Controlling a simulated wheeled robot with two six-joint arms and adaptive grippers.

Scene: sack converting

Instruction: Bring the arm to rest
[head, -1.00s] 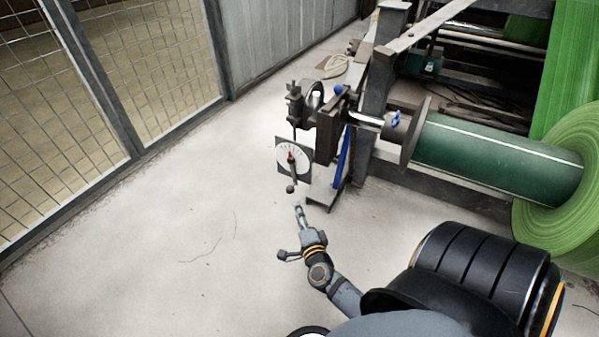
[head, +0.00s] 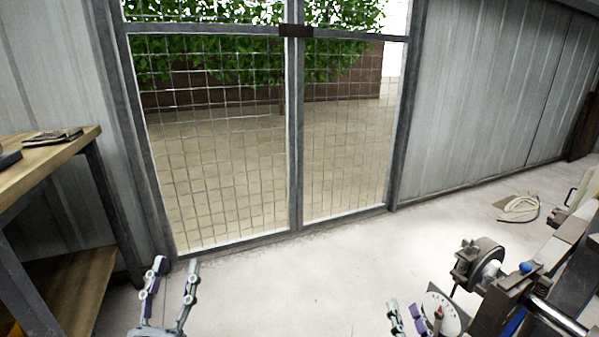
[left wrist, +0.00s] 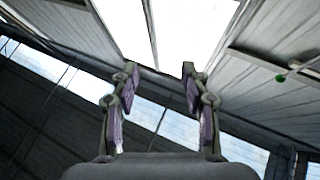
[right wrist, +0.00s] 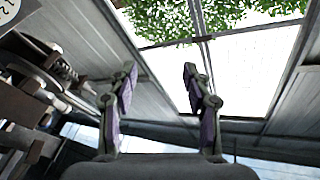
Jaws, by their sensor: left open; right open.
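My left gripper (head: 172,278) stands upright at the lower left of the head view, fingers apart and empty. In the left wrist view its open fingers (left wrist: 158,75) point up towards the roof, with nothing between them. My right gripper (head: 405,318) shows at the bottom of the head view, right of the middle, partly cut off by the frame edge. In the right wrist view its fingers (right wrist: 160,78) are apart and empty, with the gate and foliage beyond. In the head view it appears close beside the dial gauge (head: 440,312); I cannot tell the gap.
A wooden-topped bench (head: 45,165) stands at the left. A mesh gate (head: 290,150) closes the wall ahead. Machine parts with a round hub (head: 487,262) fill the lower right. The floor (head: 300,275) between the grippers is clear.

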